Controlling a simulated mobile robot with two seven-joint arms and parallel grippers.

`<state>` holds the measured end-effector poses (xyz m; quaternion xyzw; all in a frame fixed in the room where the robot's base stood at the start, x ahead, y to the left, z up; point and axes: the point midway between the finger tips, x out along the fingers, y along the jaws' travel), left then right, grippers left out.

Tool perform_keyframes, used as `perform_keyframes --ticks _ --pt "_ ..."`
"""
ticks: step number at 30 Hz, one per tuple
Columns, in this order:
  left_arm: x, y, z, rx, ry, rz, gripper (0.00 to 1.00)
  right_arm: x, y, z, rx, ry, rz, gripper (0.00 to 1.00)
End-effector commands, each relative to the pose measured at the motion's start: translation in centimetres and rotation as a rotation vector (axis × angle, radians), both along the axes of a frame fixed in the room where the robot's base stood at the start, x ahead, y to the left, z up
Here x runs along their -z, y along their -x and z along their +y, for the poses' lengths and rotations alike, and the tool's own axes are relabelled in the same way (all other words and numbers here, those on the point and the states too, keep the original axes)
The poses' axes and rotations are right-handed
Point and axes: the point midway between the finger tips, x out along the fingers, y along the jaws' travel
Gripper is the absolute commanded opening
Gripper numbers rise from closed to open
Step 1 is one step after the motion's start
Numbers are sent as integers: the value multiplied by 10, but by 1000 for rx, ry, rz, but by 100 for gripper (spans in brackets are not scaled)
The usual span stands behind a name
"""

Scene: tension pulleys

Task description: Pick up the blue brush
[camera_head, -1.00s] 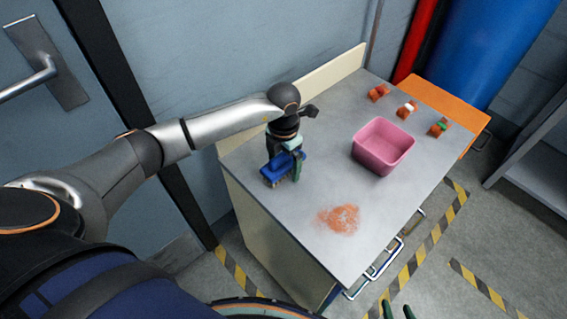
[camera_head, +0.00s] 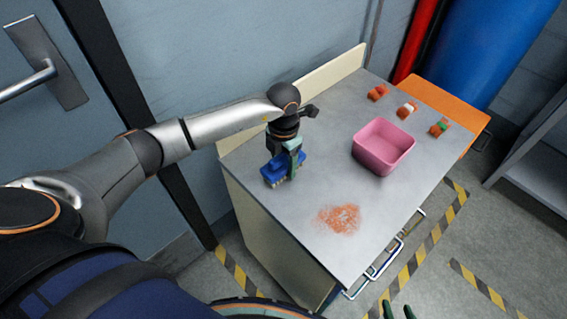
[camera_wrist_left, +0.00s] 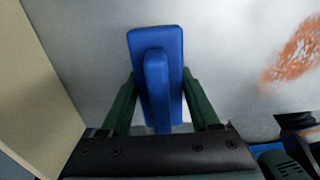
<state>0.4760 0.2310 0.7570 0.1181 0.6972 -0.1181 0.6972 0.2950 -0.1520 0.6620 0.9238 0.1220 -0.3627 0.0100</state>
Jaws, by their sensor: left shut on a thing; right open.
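The blue brush (camera_head: 275,173) is at the near left part of the grey tabletop, bristles down. My left gripper (camera_head: 287,160) is above it, pointing down, shut on the brush. In the left wrist view the blue brush (camera_wrist_left: 156,50) lies between the green fingers of my left gripper (camera_wrist_left: 157,85), which grip its raised handle from both sides. Whether the bristles touch the tabletop I cannot tell. Only the green fingertips of my right gripper (camera_head: 397,311) show, apart, at the bottom edge of the head view, low in front of the cabinet and empty.
The grey-topped cabinet (camera_head: 300,225) carries a pink bin (camera_head: 383,165) and a patch of orange debris (camera_head: 340,218) right of the brush. Small orange-based blocks (camera_head: 407,109) stand at the far right. A low back panel (camera_head: 330,80) borders the left side. The tabletop between brush and bin is clear.

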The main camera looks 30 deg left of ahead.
Motion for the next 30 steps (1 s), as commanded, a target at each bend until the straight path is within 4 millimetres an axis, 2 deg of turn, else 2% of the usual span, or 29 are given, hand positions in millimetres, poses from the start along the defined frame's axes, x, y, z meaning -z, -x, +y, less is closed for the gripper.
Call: perform_keyframes --ticks 10,17,27,30 --pt "-5 -1 0 -1 1 -2 0 -1 -1 0 0 0 -2 50" --pt "-32 -1 0 1 0 -4 0 -4 -1 0 1 0 -4 50" --pt "-94 7 -52 6 2 -7 0 -3 0 -1 2 2 -1 50" --pt "-102 12 -75 8 2 -3 0 0 0 -2 3 2 -1 50"
